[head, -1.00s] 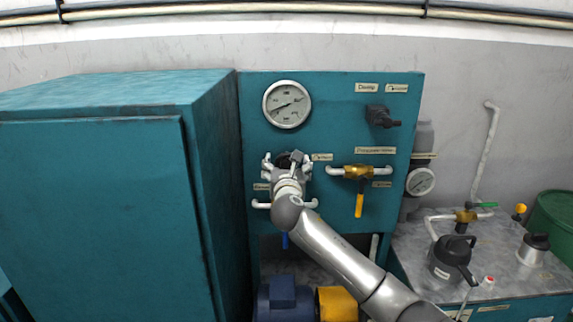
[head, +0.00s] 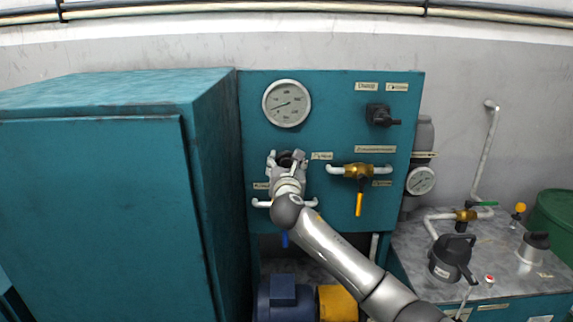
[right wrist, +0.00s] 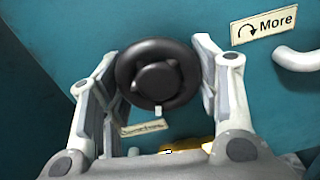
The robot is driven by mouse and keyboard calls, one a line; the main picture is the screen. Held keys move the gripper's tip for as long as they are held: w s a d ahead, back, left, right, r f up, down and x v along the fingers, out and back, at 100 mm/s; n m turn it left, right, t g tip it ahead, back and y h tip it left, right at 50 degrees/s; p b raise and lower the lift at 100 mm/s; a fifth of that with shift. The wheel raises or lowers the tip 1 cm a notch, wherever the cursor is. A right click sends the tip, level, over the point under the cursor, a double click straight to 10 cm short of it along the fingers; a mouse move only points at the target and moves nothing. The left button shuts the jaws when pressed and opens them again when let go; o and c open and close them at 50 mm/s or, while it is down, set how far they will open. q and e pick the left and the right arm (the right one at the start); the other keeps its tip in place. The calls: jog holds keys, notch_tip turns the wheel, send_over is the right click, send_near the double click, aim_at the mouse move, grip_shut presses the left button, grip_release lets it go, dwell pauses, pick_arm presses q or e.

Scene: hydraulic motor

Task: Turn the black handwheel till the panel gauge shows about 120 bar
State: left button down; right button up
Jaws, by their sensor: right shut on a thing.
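The black handwheel (right wrist: 157,75) fills the middle of the right wrist view, with a small pale mark at its lower rim. My right gripper (right wrist: 160,73) has one finger on each side of it and is shut on its rim. In the head view my right gripper (head: 287,158) reaches the panel and hides most of the wheel. The round white panel gauge (head: 287,103) is above it. Its needle points to the lower left; the numbers are too small to read. My left gripper is not in view.
A "More" label with a curved arrow (right wrist: 264,25) is beside the wheel. A yellow-handled valve (head: 358,172) is to the right, with a black knob (head: 380,115) above it. A teal cabinet (head: 100,210) stands at left. A second gauge (head: 421,181) is right of the panel.

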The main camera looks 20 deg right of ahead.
jog(key=m, duration=0.4)
jog(key=shift+a, duration=0.15)
jog(key=m+b, duration=0.1)
jog(key=m, duration=0.3)
jog(key=shift+a, duration=0.1)
jog(key=m+b, duration=0.1)
jog(key=m, duration=0.4)
jog(key=shift+r, duration=0.1)
jog(key=m+b, duration=0.1)
jog(key=m, duration=0.3)
jog(key=shift+r+m, duration=0.15)
jog(key=shift+m, duration=0.25)
jog(key=shift+m+b, duration=0.3)
jog(key=o, duration=1)
